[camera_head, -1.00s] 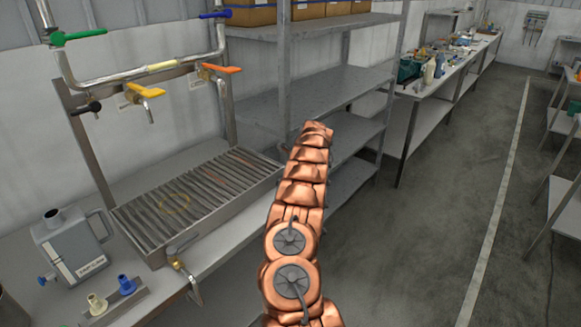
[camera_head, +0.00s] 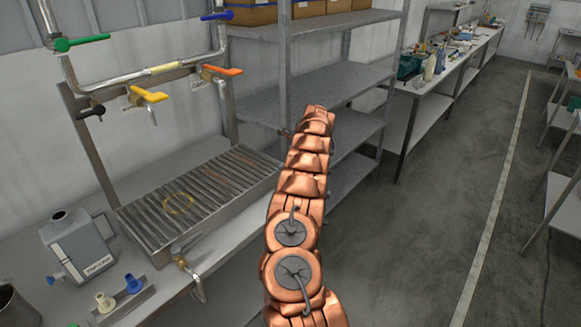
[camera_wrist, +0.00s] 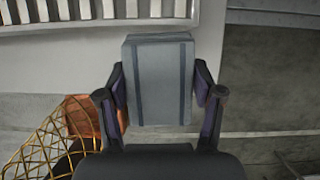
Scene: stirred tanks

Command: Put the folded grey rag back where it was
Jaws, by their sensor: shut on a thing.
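The folded grey rag (camera_wrist: 160,82) is a grey block with two darker stripes in the wrist view. My gripper (camera_wrist: 162,90) is shut on it, with one dark finger on each side. Beyond the rag in that view are a pale surface and part of a slatted grate (camera_wrist: 100,12). In the head view my copper arm reaches forward and hides the gripper and the rag.
A slatted drain tray (camera_head: 150,238) sits on the bench at left, under pipes with coloured valve handles (camera_head: 148,95). A grey jug (camera_head: 78,245) and small blue and cream fittings (camera_head: 133,284) stand nearby. Grey shelving (camera_head: 330,85) rises behind my arm. The floor at right is clear.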

